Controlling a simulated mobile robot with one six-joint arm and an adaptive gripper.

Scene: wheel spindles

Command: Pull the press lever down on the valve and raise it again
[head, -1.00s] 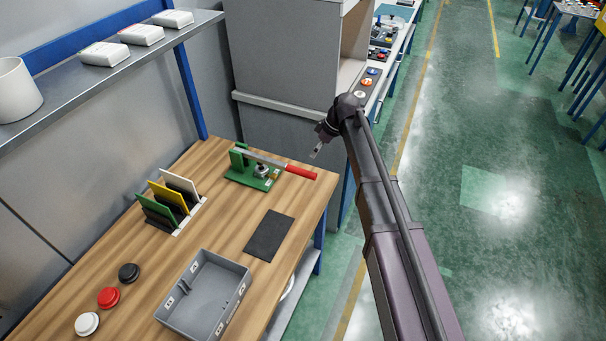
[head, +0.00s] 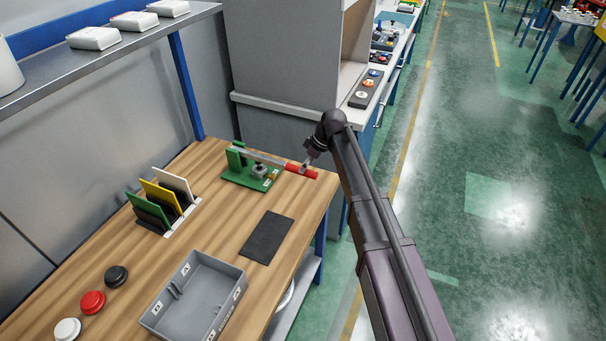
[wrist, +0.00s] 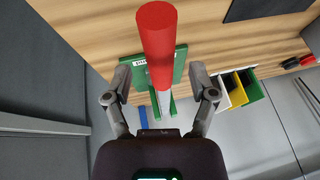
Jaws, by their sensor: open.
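The press (head: 256,172) has a green base and stands at the far end of the wooden bench. Its grey lever ends in a red handle (head: 300,170) that points right, out toward the bench's right edge, and looks raised above the bench. In the wrist view the red handle (wrist: 157,45) lies between the two open fingers of my gripper (wrist: 160,88), with a gap on each side. The lower part of the press is partly hidden by the handle in the wrist view.
A grey tray (head: 222,321) and a black mat (head: 267,238) lie on the bench. A rack (head: 178,222) holds green, yellow and white plates. Black, red and white round pieces lie at the front left. A grey cabinet (head: 285,70) stands behind the bench.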

